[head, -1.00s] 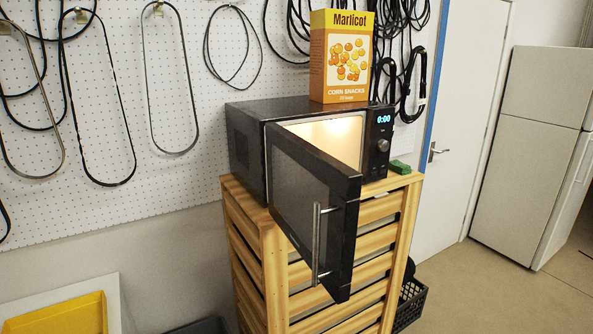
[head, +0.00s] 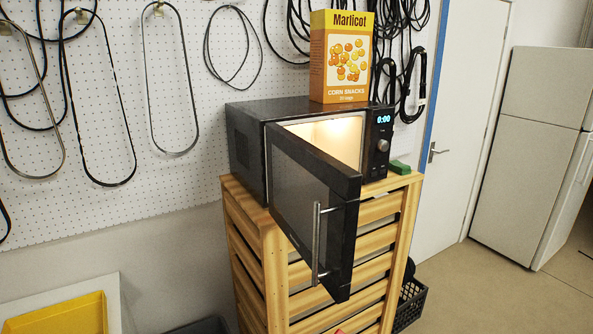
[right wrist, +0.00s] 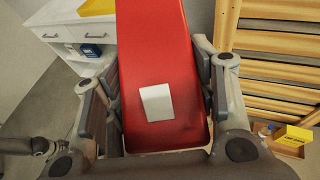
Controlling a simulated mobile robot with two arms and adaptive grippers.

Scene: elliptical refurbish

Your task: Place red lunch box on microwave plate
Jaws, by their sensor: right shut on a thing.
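The red lunch box (right wrist: 155,45) fills the middle of the right wrist view, with a pale label on its face. My right gripper (right wrist: 160,88) is shut on it, with fingers along both sides. A small bit of red, seemingly the lunch box (head: 341,331), shows at the bottom edge of the head view. The black microwave (head: 247,150) stands on a slatted wooden stand with its door (head: 300,195) swung open and its inside lit. The microwave plate is hidden behind the door. My left gripper is not in view.
The open door juts out in front of the wooden stand (head: 262,250). A corn snacks box (head: 345,60) stands on the microwave. A small green block (head: 400,167) lies right of it. A yellow tray (head: 65,315) is at lower left.

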